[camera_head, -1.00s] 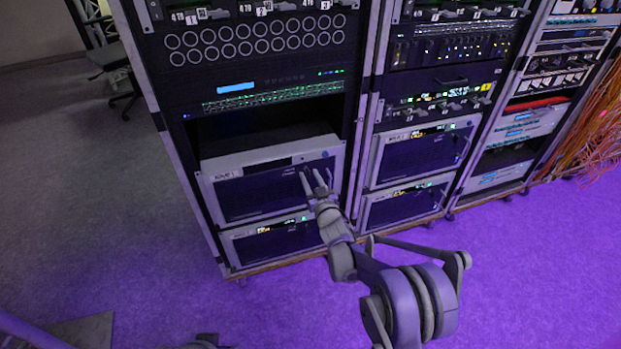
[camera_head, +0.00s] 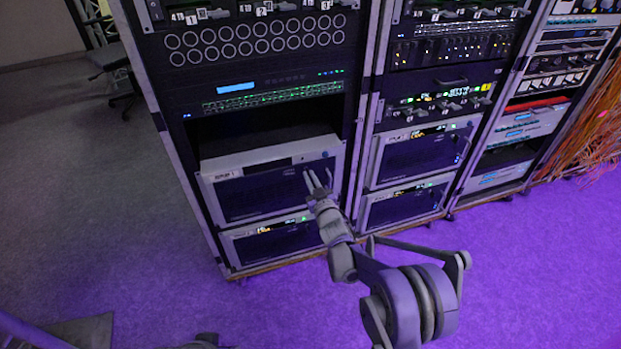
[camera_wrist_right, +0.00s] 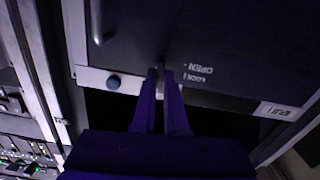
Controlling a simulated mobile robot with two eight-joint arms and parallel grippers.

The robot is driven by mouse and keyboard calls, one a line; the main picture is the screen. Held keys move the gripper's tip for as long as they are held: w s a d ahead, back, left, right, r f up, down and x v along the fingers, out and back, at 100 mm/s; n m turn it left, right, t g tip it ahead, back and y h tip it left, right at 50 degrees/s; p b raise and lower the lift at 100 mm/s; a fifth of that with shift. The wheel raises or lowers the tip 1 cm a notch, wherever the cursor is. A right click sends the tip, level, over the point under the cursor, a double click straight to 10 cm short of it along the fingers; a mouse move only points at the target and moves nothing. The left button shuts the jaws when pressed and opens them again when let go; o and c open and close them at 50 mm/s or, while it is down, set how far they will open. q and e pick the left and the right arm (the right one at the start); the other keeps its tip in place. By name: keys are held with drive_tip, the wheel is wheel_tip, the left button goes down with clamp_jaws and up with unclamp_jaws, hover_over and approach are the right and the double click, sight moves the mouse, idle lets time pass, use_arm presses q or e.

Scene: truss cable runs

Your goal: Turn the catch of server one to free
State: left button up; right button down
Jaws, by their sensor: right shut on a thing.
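Server one (camera_head: 255,192) is the pale-framed, dark-fronted box low in the left rack, with a label at its upper left. My right gripper (camera_head: 316,178) reaches the right part of its front. In the right wrist view, my gripper's fingers (camera_wrist_right: 160,78) are shut on the small catch (camera_wrist_right: 161,64) at the edge of the server front (camera_wrist_right: 225,40). The printed words OPEN and LOCK show upside down beside it. The fingers hide much of the catch, so its exact angle is hard to tell. My left gripper does not show clearly.
Another server (camera_head: 275,240) sits just below server one. An empty dark bay (camera_head: 265,130) is above it. More racks stand to the right, with orange cables (camera_head: 595,125). The floor in front is clear.

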drive_tip(key=shift+a+f+n+p, duration=0.1)
drive_tip(key=shift+n+p, duration=0.6)
drive_tip(key=shift+n, duration=3.4)
drive_tip(key=shift+a+f+n+p, duration=0.1)
drive_tip(key=shift+n+p, duration=0.55)
drive_tip(key=shift+n, duration=3.45)
drive_tip(key=c, duration=0.9)
unclamp_jaws()
drive_tip(key=shift+c, duration=0.2)
drive_tip(key=shift+s, duration=0.1)
drive_tip(key=v, duration=1)
drive_tip(key=shift+s+d+p, duration=0.15)
drive_tip(key=shift+s+p, duration=0.15)
drive_tip(key=shift+s, duration=0.05)
